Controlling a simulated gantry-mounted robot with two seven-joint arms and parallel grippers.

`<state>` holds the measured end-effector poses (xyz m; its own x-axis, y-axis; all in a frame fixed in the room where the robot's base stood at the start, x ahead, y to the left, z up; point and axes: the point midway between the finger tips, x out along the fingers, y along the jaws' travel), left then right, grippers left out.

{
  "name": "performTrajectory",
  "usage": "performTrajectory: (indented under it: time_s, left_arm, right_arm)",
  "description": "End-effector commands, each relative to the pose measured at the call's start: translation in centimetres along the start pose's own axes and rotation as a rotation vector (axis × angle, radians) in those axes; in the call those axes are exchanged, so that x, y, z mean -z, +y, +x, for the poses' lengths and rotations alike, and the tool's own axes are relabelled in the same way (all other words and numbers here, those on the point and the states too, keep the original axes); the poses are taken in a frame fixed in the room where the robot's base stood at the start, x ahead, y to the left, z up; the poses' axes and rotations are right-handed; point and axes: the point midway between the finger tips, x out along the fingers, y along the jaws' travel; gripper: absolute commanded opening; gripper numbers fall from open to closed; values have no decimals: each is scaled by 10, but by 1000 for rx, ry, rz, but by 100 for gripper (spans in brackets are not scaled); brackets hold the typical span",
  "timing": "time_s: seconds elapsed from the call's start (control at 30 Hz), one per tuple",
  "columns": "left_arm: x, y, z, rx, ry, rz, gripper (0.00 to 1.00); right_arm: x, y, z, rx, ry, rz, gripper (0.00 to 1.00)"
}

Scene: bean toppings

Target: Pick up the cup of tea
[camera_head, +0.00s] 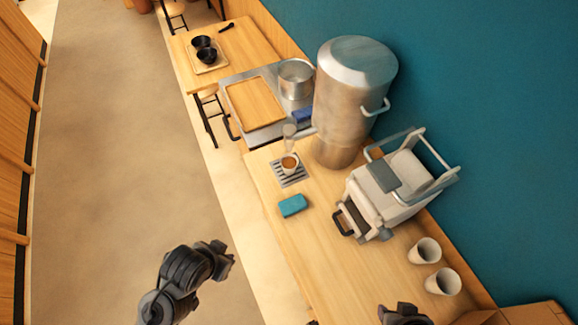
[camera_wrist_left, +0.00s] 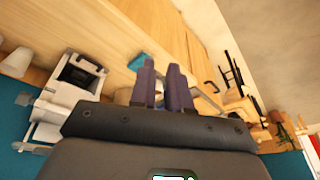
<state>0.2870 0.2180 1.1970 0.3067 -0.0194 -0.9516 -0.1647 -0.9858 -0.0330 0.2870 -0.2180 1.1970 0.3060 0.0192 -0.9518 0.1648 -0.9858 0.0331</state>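The cup of tea (camera_head: 289,163) is a small cup with brown liquid. It stands upright on a striped drip grate (camera_head: 290,176) at the foot of the large steel urn (camera_head: 350,105). My left gripper (camera_head: 228,258) is over the floor, off the counter's near edge and well apart from the cup. In the left wrist view its two fingers (camera_wrist_left: 164,80) are apart with a narrow gap and nothing held between them. I cannot make out the cup in that view. My right gripper (camera_head: 405,316) is only partly in view at the bottom edge, over the counter.
A teal sponge (camera_head: 293,205) lies near the counter edge, close to the grate. A white machine (camera_head: 390,192) and two white cups (camera_head: 424,251) stand to the right. A wooden tray (camera_head: 256,103) and a steel pot (camera_head: 296,78) are beyond the urn.

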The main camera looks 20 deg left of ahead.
Motion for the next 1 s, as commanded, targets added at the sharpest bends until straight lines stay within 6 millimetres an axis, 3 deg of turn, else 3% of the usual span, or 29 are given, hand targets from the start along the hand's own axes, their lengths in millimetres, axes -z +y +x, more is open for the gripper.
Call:
performTrajectory:
  time_s: [0.07,0.53,0.83,1.0]
  left_arm:
    - [0,0,0,0,0,0,29]
    - [0,0,0,0,0,0,100]
    - [0,-1,0,2,1,-22,100]
    - [29,0,-2,-9,152,-137,100]
  right_arm:
    - [0,0,0,1,1,2,43]
    - [0,-1,0,3,1,3,43]
    - [0,1,0,-3,0,-4,43]
    - [0,1,0,-4,0,-6,43]
